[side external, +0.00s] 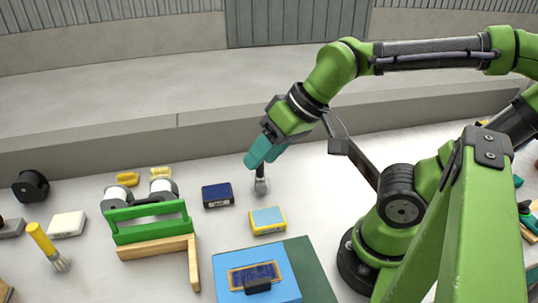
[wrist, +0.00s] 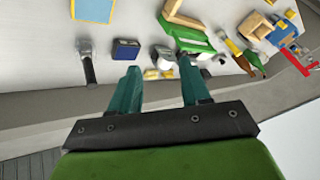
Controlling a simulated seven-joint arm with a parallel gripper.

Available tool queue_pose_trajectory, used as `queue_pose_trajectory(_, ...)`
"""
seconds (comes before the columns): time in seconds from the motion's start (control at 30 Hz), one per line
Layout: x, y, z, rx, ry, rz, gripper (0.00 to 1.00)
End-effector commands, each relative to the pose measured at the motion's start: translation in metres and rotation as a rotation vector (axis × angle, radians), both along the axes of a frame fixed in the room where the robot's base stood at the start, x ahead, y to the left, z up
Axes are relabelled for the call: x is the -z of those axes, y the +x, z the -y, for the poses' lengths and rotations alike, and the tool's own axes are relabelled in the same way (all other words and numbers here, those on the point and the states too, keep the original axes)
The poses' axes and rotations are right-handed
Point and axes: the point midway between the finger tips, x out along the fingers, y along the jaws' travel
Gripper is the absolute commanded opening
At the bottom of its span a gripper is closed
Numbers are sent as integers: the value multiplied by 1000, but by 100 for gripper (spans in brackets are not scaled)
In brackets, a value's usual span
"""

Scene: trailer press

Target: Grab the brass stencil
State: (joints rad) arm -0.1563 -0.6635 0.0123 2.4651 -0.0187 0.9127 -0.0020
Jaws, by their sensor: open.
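A thin brass-coloured frame with a dark blue middle (side external: 240,278), which looks like the brass stencil, lies on a light blue block (side external: 226,264) at the front centre of the side view. A black handle-like piece sits over its lower edge. I cannot make it out in the wrist view. My gripper (side external: 265,152) is high at the back, well behind and above it, with teal fingers. In the wrist view my gripper (wrist: 158,65) is open, with nothing between its fingers.
A dark-handled tool (side external: 260,184) stands close below my gripper. A dark blue box (side external: 217,194) and a yellow-edged light blue pad (side external: 268,220) lie nearby. A green wooden-based rack (side external: 150,222) and a yellow-handled brush (side external: 43,240) are left. A low wall runs behind.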

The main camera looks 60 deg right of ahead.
Motion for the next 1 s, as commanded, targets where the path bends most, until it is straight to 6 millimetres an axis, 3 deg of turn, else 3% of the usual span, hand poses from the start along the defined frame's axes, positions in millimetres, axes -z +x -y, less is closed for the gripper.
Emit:
queue_pose_trajectory(0.03, 3, -1, -24, -112, -34, -43, 47)
queue_pose_trajectory(0.2, 9, -25, -95, -522, -216, -192, 47)
queue_pose_trajectory(0.37, 7, -52, -135, -825, -394, -296, 47)
queue_pose_trajectory(0.57, -4, -61, -135, -928, -482, -354, 47)
queue_pose_trajectory(0.67, 3, -64, -132, -941, -490, -372, 47)
queue_pose_trajectory(1.0, 73, -64, -132, -944, -489, -375, 47)
